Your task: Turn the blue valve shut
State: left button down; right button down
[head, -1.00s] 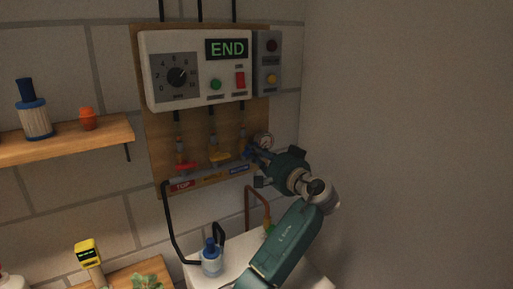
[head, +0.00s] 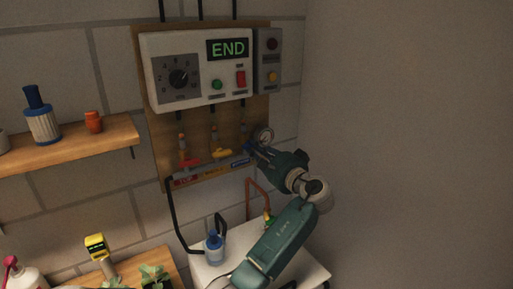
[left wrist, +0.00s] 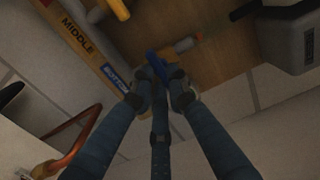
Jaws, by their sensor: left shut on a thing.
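The blue valve (head: 247,148) is the rightmost of the three valves on the wooden board. Its blue lever also shows in the left wrist view (left wrist: 157,66). My left gripper (head: 259,151) reaches in from the right of the board. In the left wrist view my left gripper's fingers (left wrist: 162,88) are close on either side of the blue lever, shut on it. The fingers hide part of the lever. The red valve (head: 188,163) and yellow valve (head: 222,153) sit to its left. My right gripper is not in view.
A round gauge (head: 264,136) sits just above my left gripper. The control box (head: 200,68) above the valves reads END. A copper pipe (head: 252,190) and a blue-capped bottle (head: 214,247) are below. Bare wall is to the right.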

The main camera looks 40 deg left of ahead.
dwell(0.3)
pick_arm(q)
jog(key=c, duration=1.7)
grip_release()
jog(key=shift+w, duration=0.1)
jog(key=shift+d, duration=0.2)
jog(key=v, duration=1.1)
jog(key=shift+d, duration=0.35)
